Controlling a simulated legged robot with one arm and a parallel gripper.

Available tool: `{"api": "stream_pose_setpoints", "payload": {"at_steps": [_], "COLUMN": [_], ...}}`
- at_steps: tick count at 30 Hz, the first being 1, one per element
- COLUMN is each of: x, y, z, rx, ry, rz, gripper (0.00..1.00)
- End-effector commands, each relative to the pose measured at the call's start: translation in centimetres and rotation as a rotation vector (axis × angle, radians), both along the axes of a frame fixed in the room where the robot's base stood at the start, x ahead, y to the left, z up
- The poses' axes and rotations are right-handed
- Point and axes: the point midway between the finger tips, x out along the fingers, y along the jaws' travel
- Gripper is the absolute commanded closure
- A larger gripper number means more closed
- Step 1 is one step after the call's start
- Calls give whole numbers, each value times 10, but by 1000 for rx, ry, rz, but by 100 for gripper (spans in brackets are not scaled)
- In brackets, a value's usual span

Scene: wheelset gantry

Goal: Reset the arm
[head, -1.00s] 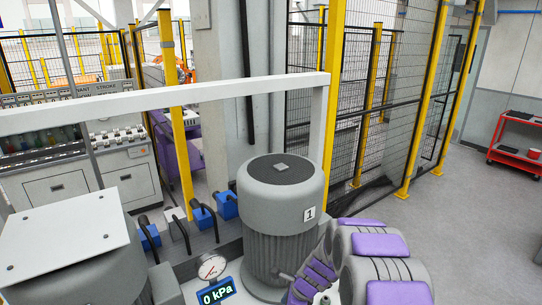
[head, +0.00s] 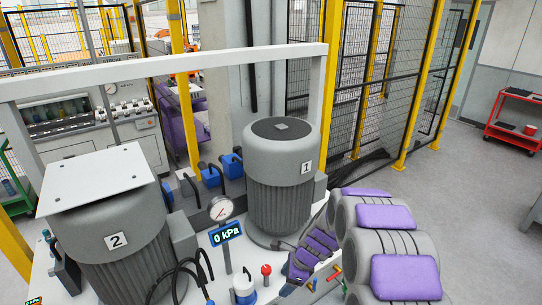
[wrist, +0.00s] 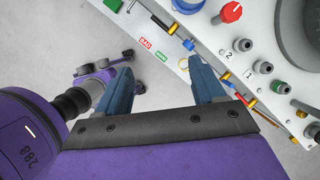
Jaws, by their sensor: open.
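My arm, grey with purple pads, reaches in from the lower right of the head view, beside motor 1. The fingertips cannot be made out there. In the wrist view my gripper (wrist: 163,85) shows two blue fingers spread apart with nothing between them. It is over the edge of a white panel (wrist: 215,50), with grey floor below on the left.
Motor 1 (head: 279,180) and motor 2 (head: 120,240) stand on the pump unit. A pressure gauge (head: 221,208) stands between them above a 0 kPa display (head: 226,234). A white frame bar (head: 170,68) crosses above. A red cart (head: 515,125) stands far right.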

Motion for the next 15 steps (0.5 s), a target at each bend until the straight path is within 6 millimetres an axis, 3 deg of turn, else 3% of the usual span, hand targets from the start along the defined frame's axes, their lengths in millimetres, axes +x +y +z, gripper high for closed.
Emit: {"api": "stream_pose_setpoints", "payload": {"at_steps": [11,15], "x": [-40,-68], "y": [-1,-3], "z": [32,50], "rx": [-25,-44], "ry": [-58,-93], "rz": [236,392], "gripper": [31,31]}}
